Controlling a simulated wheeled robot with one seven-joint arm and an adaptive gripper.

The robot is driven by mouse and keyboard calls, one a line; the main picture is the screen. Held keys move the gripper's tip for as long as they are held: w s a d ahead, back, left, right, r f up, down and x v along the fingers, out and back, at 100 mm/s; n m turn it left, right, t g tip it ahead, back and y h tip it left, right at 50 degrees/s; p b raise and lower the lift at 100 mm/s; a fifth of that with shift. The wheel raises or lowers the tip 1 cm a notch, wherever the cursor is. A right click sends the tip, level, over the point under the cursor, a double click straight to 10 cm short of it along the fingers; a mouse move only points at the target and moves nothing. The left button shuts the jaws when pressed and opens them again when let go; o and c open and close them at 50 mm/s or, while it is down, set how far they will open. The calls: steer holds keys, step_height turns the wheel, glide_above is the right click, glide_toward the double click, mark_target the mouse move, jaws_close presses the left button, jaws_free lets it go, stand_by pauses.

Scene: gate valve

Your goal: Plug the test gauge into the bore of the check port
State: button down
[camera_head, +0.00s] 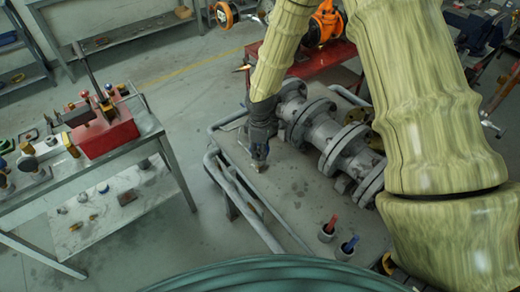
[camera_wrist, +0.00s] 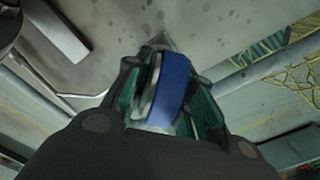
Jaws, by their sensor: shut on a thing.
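My gripper (camera_head: 261,158) points down beside the grey flanged pipe (camera_head: 325,135), above the skid plate. In the wrist view my gripper (camera_wrist: 160,95) is shut on a round thing with a blue band and a pale metal rim, which looks like the test gauge (camera_wrist: 176,88). The gauge's lower end is hidden by the fingers and the gripper body. In the head view the gauge is too small and covered to make out. I cannot make out the check port or its bore in either view, nor whether the gauge touches anything.
A grey pipe rail (camera_head: 255,215) runs along the skid's left edge. Two small cups with a red handle (camera_head: 331,224) and a blue handle (camera_head: 349,243) stand near its front. A workbench at left holds a red box (camera_head: 104,132). Open floor lies between bench and skid.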

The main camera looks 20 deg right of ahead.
steer(key=shift+f, duration=0.8)
stand_by(0.9)
steer(key=c, duration=1.1)
jaws_free()
steer(key=shift+o, duration=0.3)
steer(key=o, duration=0.4)
steer(key=shift+r+p, duration=2.7)
steer(key=shift+r, duration=1.3)
